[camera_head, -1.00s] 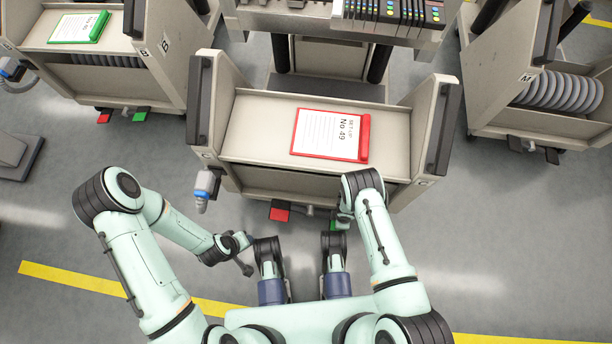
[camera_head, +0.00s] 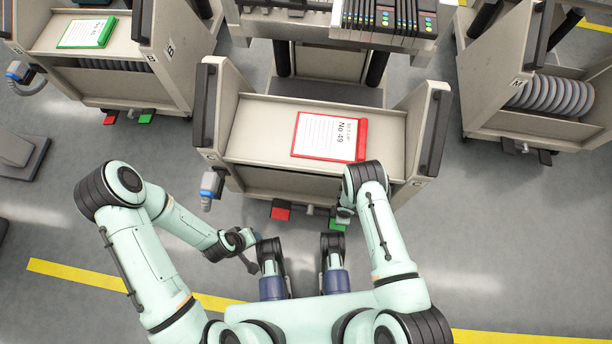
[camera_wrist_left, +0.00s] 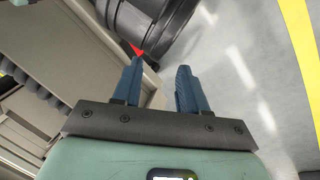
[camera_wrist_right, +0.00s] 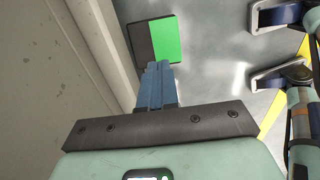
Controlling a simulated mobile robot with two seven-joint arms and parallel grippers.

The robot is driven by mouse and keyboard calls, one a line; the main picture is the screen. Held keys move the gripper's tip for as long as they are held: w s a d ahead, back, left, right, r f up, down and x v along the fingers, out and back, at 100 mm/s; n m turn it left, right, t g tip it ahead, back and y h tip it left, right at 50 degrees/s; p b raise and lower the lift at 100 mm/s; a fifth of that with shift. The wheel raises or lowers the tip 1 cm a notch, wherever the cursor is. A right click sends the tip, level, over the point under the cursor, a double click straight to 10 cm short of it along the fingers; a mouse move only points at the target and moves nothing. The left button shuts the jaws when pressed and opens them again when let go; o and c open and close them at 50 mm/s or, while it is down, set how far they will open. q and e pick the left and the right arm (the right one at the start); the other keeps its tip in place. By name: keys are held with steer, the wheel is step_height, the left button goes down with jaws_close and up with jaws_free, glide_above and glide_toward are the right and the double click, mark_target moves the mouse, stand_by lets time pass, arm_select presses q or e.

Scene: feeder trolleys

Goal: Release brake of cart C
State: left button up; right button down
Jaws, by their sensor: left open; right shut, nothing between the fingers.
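Cart C (camera_head: 250,144) stands in front of me, with a red clipboard (camera_head: 329,136) on its top shelf. Low at its front are a red pedal (camera_head: 281,211) and a green pedal (camera_head: 338,224). In the right wrist view the green pedal (camera_wrist_right: 165,42) lies just beyond the fingertips of my right gripper (camera_wrist_right: 159,66), which is shut and empty; contact cannot be told. In the head view my right arm partly hides that gripper. My left gripper (camera_wrist_left: 160,80) is open and empty, low at the left; a bit of the red pedal (camera_wrist_left: 137,50) shows beyond it.
A blue-and-grey plug (camera_head: 209,186) hangs at the cart's left front. Cart B (camera_head: 120,85) with a green clipboard (camera_head: 88,33) stands to the left, cart M (camera_head: 530,115) with reels to the right. The floor between the carts is clear.

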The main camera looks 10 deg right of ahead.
arm_select(q)
steer(key=shift+g+h, duration=0.4)
steer(key=shift+g, duration=0.3)
steer(key=shift+s+d+r+p, duration=0.4)
steer(key=shift+s+r, duration=0.1)
steer(key=shift+s, duration=0.2)
steer(key=shift+s+d+r+p, duration=0.25)
steer(key=shift+s+r+p, duration=0.15)
steer(key=shift+s+r, duration=0.2)
steer(key=shift+s+d+r+p, duration=0.35)
steer(key=shift+s+r+p, duration=0.1)
steer(key=shift+s, duration=0.3)
arm_select(e)
steer(key=shift+r, duration=2)
